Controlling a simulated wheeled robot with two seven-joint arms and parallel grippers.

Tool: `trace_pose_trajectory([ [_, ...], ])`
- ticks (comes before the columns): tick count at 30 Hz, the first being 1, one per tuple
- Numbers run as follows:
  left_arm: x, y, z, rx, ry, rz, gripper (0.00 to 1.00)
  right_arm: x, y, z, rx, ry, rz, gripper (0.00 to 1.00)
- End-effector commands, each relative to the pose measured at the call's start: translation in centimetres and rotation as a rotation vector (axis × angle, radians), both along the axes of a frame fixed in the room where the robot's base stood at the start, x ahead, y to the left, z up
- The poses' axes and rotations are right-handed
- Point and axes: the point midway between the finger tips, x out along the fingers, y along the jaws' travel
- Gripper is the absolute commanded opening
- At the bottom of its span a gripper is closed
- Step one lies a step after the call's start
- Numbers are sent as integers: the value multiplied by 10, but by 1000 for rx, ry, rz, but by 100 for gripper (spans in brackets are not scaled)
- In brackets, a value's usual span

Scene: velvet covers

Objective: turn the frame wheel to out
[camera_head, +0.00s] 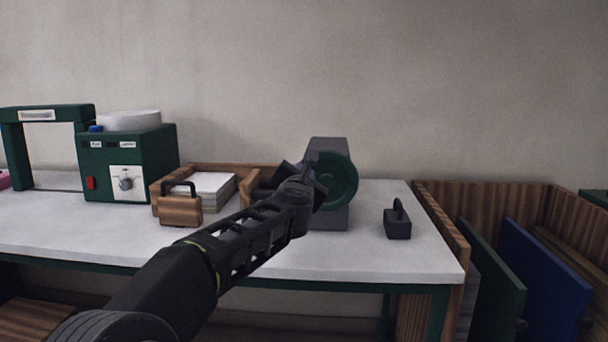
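A dark green round wheel (343,182) stands on the front of a grey block (333,219) at the right part of the table. I take it for the frame wheel; no position mark for "out" can be read. My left arm reaches in from the lower left, and its gripper (309,170) is at the wheel's left side, overlapping it in the picture. The fingers are small and dark against the wheel, so I cannot tell whether they touch it or are open. The wheel's left part is hidden behind my arm. My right gripper is not in view.
A white table (290,262) carries a green box (150,160) with a knob, a green frame (47,113), a wooden tray (232,168) with white sheets, a wooden handled block (180,211) and a dark handled block (397,228). Upright panels (541,272) stand right of the table.

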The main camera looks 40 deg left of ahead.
Motion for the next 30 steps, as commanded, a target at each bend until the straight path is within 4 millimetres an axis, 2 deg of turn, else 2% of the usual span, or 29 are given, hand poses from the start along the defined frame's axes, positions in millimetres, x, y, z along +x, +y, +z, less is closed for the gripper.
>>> trace_pose_trajectory([
  [2, 0, 1, -3, -4, 3, 2, 0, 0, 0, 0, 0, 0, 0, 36],
  [3, 0, 1, -3, -4, 3, 2, 22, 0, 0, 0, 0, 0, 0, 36],
  [10, 0, 0, -2, -2, 2, 1, 41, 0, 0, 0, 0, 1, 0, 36],
  [20, -3, -2, -1, -1, 1, 0, 41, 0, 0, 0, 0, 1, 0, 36],
  [26, -21, -16, 0, -1, 0, -1, 41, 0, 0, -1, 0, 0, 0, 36],
  [30, -41, -30, 0, -1, 0, 1, 41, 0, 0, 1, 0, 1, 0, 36],
])
